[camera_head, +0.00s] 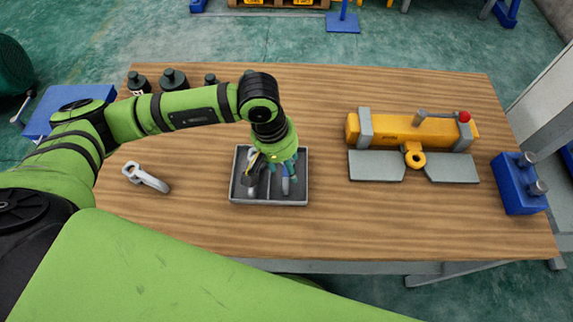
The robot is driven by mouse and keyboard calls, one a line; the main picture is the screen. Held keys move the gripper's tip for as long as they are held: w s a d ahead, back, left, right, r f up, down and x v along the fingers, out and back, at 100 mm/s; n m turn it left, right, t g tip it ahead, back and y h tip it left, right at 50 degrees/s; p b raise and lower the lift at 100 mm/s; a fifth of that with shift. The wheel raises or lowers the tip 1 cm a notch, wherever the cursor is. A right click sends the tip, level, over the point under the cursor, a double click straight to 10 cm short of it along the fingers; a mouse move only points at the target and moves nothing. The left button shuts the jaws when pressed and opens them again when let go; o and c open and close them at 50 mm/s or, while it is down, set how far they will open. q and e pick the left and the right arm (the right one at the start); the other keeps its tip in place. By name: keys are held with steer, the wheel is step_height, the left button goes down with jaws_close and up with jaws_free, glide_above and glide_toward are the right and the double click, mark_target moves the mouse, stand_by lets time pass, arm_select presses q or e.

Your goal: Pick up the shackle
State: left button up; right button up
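A two-compartment grey tray (233,196) sits near the middle of the wooden table. My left gripper (271,178) points down over it, with its fingers low at or inside the compartments. A small grey metal part (252,190) shows in the left compartment, and a blue-grey part (286,186) shows in the right one. My gripper partly covers both, so I cannot tell which is the shackle or whether the fingers are shut on anything. A light grey metal piece with a ring end (146,178) lies on the table left of the tray. My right gripper is not in view.
A yellow hoist trolley (398,130) with grey plates stands right of the tray. A blue block with metal pins (519,184) is at the right edge. Several dark cylinders (174,79) stand at the back left. The wood between tray and trolley is clear.

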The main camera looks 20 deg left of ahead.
arm_select(q)
steer(key=shift+w+d+f, duration=0.15)
steer(key=shift+f, duration=0.85)
jaws_close()
steer(key=shift+r, duration=0.1)
steer(key=shift+r, duration=0.1)
